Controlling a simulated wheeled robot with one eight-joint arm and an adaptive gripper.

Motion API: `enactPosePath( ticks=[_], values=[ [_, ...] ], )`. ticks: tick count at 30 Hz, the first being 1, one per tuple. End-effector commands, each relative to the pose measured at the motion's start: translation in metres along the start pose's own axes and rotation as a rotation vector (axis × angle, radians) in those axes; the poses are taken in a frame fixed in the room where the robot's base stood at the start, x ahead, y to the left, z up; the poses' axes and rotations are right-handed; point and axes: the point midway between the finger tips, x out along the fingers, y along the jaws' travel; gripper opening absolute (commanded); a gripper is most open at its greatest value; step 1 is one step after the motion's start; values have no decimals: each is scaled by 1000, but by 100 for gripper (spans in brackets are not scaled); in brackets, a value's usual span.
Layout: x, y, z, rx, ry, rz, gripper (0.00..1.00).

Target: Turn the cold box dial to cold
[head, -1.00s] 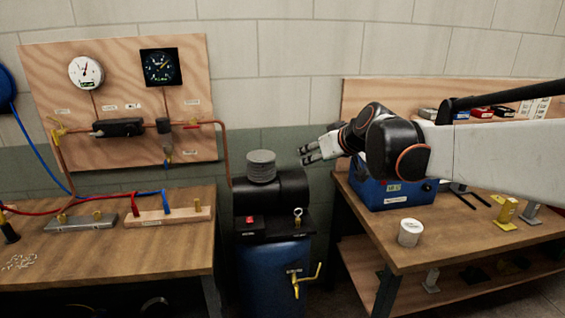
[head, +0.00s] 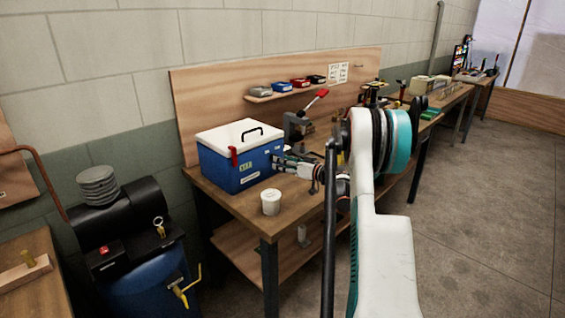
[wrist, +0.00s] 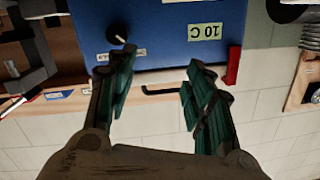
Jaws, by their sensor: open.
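The cold box (head: 222,172) is blue with a white lid (head: 240,133) and stands on the bench at centre. In the wrist view its blue front (wrist: 165,25) appears upside down, with a yellowish label (wrist: 205,32) reading 10 C. The black dial (wrist: 118,37), with a light mark, sits near the tip of the left finger; I cannot tell whether they touch. The dial's setting is not legible. My gripper (wrist: 160,68) is open with nothing between its fingers. In the head view my gripper (head: 279,162) is at the box's right front, covering the dial area.
A red latch (wrist: 233,66) is on the box front. A white cup (head: 270,203) stands at the bench's near edge. A red-handled press (head: 300,122) is behind my gripper. A blue compressor (head: 150,285) stands left of the bench. Open floor lies to the right.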

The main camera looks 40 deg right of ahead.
Motion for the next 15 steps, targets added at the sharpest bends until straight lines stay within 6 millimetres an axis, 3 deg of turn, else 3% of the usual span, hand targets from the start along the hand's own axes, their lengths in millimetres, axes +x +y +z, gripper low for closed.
enactPosePath(
  ticks=[1, 6, 11, 15],
  values=[
    [-12, 21, 8, 3, 31, 7, 48],
    [-36, 56, 22, 1, 100, 12, 48],
    [-39, 64, 25, -1, 118, 13, 48],
    [-23, 63, 24, -1, 117, 11, 48]
  ],
)
